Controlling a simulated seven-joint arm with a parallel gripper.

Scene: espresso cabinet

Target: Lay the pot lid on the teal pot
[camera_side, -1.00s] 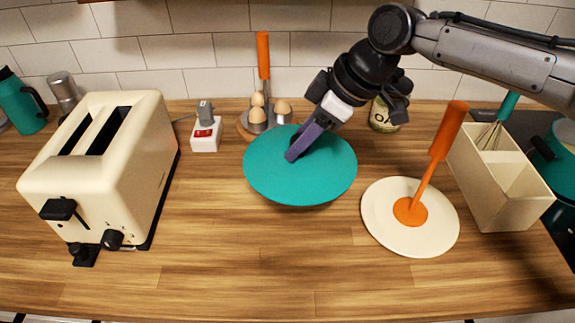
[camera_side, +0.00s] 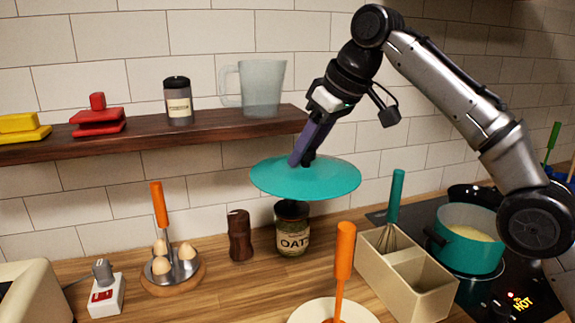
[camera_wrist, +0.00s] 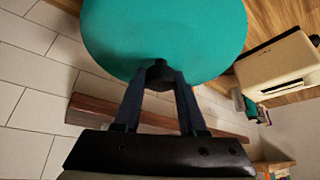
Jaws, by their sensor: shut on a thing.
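The pot lid (camera_side: 300,180) is a wide teal disc with a dark knob. My gripper (camera_side: 304,158) is shut on its knob and holds the lid in the air, roughly level, above the oat jar in the side view. In the wrist view the lid (camera_wrist: 165,35) fills the top, with the dark knob between the fingertips of my gripper (camera_wrist: 160,78). The teal pot (camera_side: 470,245) stands open on the black stove at the right, with pale yellow contents. The lid is to the left of the pot and higher, apart from it.
A cream caddy (camera_side: 400,275) with a teal whisk (camera_side: 393,210) stands just left of the pot. The oat jar (camera_side: 292,230) and a brown mill (camera_side: 239,235) stand below the lid. A dark shelf (camera_side: 160,137) runs at the left. The stove display (camera_side: 518,300) reads HOT.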

